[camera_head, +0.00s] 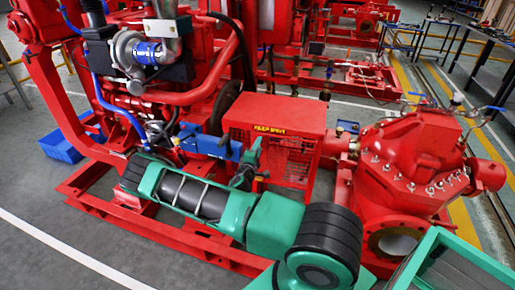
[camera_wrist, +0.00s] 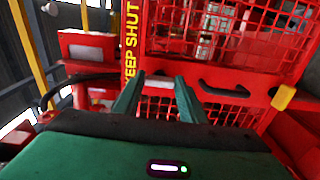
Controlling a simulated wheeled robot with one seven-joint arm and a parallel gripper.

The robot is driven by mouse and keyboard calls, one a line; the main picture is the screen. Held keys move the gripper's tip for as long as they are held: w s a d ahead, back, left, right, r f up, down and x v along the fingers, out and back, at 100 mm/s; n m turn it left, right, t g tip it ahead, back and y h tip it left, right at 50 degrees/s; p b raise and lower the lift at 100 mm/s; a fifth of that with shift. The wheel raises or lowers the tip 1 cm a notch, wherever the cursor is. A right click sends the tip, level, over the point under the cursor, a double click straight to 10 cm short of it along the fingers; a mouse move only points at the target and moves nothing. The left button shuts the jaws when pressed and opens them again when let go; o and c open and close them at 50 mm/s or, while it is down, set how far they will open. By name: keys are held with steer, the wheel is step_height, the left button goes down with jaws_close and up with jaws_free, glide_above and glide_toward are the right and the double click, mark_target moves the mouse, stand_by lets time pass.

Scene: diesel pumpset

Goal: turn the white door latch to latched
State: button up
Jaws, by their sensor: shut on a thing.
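The white door latch (camera_wrist: 158,81) shows as a short pale bar between my fingertips in the wrist view, lying roughly level in that picture. Its ends are partly hidden by the fingers. My gripper (camera_wrist: 156,86) has its two green fingers on either side of it, shut on it. The latch sits on the red mesh guard door (camera_wrist: 250,62), beside the yellow KEEP SHUT lettering. In the head view my gripper (camera_head: 248,166) is at the left side of the red guard box (camera_head: 275,118); the latch itself cannot be made out there.
A blue bin (camera_head: 62,148) is on the floor.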

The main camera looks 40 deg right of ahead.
steer(key=shift+w+a+f, duration=0.15)
steer(key=shift+w+a, duration=0.05)
steer(key=o, duration=0.8)
steer(key=shift+d, duration=0.1)
steer(key=shift+s, duration=0.1)
steer(key=v, duration=1)
steer(key=shift+s+a, duration=0.2)
steer(key=shift+a, duration=0.15)
